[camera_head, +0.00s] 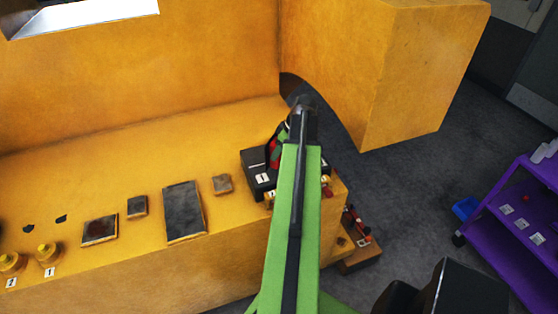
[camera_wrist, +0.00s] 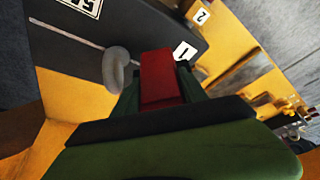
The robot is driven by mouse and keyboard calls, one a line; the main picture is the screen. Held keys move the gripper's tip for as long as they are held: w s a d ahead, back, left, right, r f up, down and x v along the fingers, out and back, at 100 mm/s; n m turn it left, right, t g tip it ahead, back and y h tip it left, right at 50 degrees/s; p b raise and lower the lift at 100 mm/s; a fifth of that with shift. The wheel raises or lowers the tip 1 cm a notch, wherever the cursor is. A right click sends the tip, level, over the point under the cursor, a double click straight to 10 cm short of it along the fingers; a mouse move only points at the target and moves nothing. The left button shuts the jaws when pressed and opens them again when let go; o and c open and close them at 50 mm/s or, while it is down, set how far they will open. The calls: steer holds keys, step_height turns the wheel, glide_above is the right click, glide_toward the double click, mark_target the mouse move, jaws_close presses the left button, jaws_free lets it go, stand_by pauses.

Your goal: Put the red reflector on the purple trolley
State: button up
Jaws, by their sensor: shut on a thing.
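The red reflector (camera_wrist: 158,78) is a red block between the dark green jaws of my gripper (camera_wrist: 156,92) in the wrist view. My gripper is shut on it. In the head view a bit of the red reflector (camera_head: 275,157) shows beside my gripper (camera_head: 279,146), over the black block on the yellow casting; my arm hides part of it. I cannot tell whether the reflector touches the block. The purple trolley (camera_head: 489,231) stands apart at the right edge, with white label cards and a small red spot on its shelf.
The black block (camera_head: 256,163) carries a label reading 1. The yellow casting (camera_head: 100,180) bears several dark plates and two yellow knobs at left. A blue bin (camera_head: 466,208) is beside the trolley.

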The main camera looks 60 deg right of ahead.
mark_target(279, 158)
steer(key=shift+f+b, duration=2.15)
steer(key=shift+f, duration=0.05)
steer(key=o, duration=1.6)
steer(key=shift+r, duration=0.1)
steer(key=shift+r+p, duration=0.35)
steer(key=shift+p, duration=0.1)
steer(key=p+v, duration=1)
steer(key=v, duration=0.1)
steer(key=shift+s+r+p, duration=0.25)
steer(key=shift+s+p, duration=0.05)
steer(key=shift+p, duration=0.05)
